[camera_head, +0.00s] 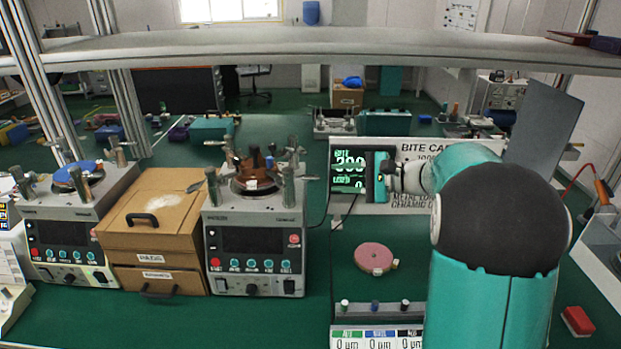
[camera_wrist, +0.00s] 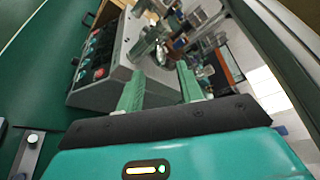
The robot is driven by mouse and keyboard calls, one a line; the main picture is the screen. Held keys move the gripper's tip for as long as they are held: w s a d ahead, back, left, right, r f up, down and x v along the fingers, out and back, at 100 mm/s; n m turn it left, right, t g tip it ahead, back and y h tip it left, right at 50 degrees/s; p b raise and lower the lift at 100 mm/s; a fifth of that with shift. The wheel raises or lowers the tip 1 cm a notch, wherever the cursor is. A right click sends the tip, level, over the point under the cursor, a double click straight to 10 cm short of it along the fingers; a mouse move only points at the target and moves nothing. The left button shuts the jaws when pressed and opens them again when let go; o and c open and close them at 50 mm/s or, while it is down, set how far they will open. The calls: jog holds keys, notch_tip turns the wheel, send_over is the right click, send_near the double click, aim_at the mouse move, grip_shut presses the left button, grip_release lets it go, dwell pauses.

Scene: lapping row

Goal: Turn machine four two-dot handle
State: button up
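The nearer lapping machine (camera_head: 253,217) is a grey box with a dark screen and a row of teal buttons, left of my gripper. Upright metal handles stand around its top, including one at the left (camera_head: 212,188) and one at the right (camera_head: 288,186). I cannot read its number or make out dots on any handle. In the wrist view, this machine (camera_wrist: 105,68) appears tilted, with a handle (camera_wrist: 145,42) beyond the fingers. My gripper (camera_wrist: 158,80) has its two green fingers apart with nothing between them. In the head view it is right of the machine, before the display.
Another similar machine (camera_head: 68,232) stands at the far left, with a brown drawer box (camera_head: 152,235) between. A lit display panel (camera_head: 348,172) is behind my gripper. A pink disc (camera_head: 374,258) lies on the green bench. A grey shelf (camera_head: 300,47) spans overhead. A red block (camera_head: 578,321) is at right.

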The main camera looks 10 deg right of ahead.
aim_at(319, 178)
jog(key=x, duration=0.8)
jog(key=shift+w+a+f, duration=0.1)
jog(key=shift+a, duration=0.05)
jog(key=shift+c, duration=0.5)
grip_shut()
